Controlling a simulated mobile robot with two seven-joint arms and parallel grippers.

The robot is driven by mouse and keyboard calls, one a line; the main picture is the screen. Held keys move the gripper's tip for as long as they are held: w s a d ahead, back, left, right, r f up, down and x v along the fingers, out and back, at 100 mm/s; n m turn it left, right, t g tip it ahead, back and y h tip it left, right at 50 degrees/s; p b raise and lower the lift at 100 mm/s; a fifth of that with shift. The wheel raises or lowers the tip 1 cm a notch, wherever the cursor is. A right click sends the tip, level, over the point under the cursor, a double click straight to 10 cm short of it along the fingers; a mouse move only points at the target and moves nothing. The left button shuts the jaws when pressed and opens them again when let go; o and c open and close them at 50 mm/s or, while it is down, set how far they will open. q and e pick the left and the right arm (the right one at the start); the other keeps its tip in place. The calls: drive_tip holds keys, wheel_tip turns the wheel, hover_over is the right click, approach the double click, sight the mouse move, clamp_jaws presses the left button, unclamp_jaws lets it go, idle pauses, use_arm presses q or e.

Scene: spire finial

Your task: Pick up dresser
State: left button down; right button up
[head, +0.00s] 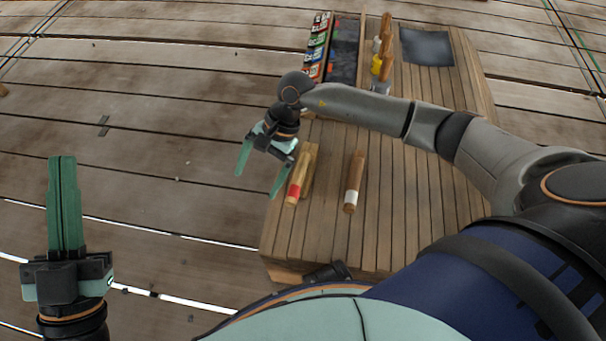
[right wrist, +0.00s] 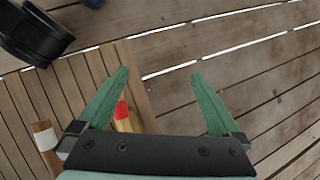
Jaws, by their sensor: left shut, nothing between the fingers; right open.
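Two wooden tools lie on the slatted wooden table in the head view: one with a red band (head: 299,178) and one with a white band (head: 354,182). I cannot tell for sure which is the dresser. My right gripper (head: 258,183) is open and empty, just left of the red-banded tool near the table's left edge. In the right wrist view (right wrist: 160,73), the red-banded tool (right wrist: 123,118) shows beside the left finger, partly hidden by the gripper; the white-banded tool (right wrist: 45,138) is further left. My left gripper (head: 62,160) is shut and empty, left of the table.
The slatted table (head: 410,215) has bare room right of the white-banded tool. At its far end are a row of colourful items (head: 316,48), a dark tray (head: 343,50), upright handled tools (head: 383,50) and a dark sheet (head: 427,46). My right arm crosses above the table.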

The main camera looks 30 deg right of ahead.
sight(302, 161)
drive_tip(key=w+d+n+h+b, duration=0.1)
drive_tip(key=d+h, duration=0.1)
drive_tip(key=d, duration=0.2)
drive_tip(key=w+d+f+n+h+b, duration=0.1)
drive_tip(key=w+d+h, duration=0.1)
drive_tip(key=d, duration=0.2)
drive_tip(key=w+d+f+n+t+h, duration=0.1)
drive_tip(key=w+d, duration=0.1)
drive_tip(key=d, duration=0.2)
drive_tip(key=shift+w+d+f+h+b, duration=0.1)
drive_tip(key=shift+d+f+h+b, duration=0.15)
drive_tip(key=shift+d+h+b, duration=0.15)
drive_tip(key=shift+w+d+f, duration=0.1)
drive_tip(key=shift+d+f, duration=0.05)
drive_tip(key=shift+d, duration=0.05)
wheel_tip(302, 161, down, 7)
drive_tip(key=b, duration=0.2)
drive_tip(key=shift+b, duration=0.3)
wheel_tip(302, 161, down, 5)
drive_tip(key=shift+d+r+b, duration=0.1)
drive_tip(key=shift+d+b, duration=0.05)
drive_tip(key=shift+b, duration=1.1)
use_arm(q)
drive_tip(key=s+f+m+h, duration=0.1)
drive_tip(key=f+h, duration=0.1)
drive_tip(key=s+d+f+m+h, duration=0.1)
drive_tip(key=s+f+m+h, duration=0.1)
drive_tip(key=shift+s+d+f, duration=0.1)
use_arm(e)
drive_tip(key=shift+c, duration=0.2)
